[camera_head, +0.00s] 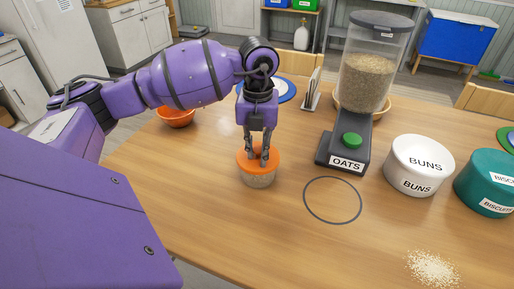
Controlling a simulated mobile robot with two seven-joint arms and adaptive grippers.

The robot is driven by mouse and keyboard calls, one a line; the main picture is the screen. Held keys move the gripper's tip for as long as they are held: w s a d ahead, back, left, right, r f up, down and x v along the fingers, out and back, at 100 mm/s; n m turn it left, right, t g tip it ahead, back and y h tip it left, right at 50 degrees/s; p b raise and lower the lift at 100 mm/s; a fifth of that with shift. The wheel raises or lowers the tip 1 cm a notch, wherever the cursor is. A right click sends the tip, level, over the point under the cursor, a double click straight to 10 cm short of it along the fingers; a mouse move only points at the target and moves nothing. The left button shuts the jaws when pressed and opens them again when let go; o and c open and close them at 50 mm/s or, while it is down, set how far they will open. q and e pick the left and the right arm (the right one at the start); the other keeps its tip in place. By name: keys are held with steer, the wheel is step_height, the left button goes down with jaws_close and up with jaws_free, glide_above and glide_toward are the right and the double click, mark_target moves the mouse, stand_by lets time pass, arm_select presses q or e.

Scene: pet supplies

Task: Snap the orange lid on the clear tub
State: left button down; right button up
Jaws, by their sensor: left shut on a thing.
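The clear tub (259,180) stands upright on the wooden table, with pale contents showing through its wall. The orange lid (243,165) is on top of the tub's opening. My left gripper (259,160) points straight down from above, its fingers shut on the orange lid. The fingers hide part of the lid's top, and I cannot tell whether the lid is fully pressed down. My right gripper is not in view.
An oats dispenser (366,75) stands behind a dark ring (333,221) marked on the table (230,235). White (417,167) and teal (487,185) canisters stand at right. Spilled oats (433,268) lie at front right. An orange bowl (176,118) sits at back left.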

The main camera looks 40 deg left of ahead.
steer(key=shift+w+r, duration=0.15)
arm_select(q)
steer(key=c, duration=1.6)
jaws_free()
steer(key=shift+c, duration=0.2)
steer(key=shift+o, duration=0.5)
steer(key=o, duration=0.5)
steer(key=shift+r+p, duration=1.4)
steer(key=shift+r, duration=2.15)
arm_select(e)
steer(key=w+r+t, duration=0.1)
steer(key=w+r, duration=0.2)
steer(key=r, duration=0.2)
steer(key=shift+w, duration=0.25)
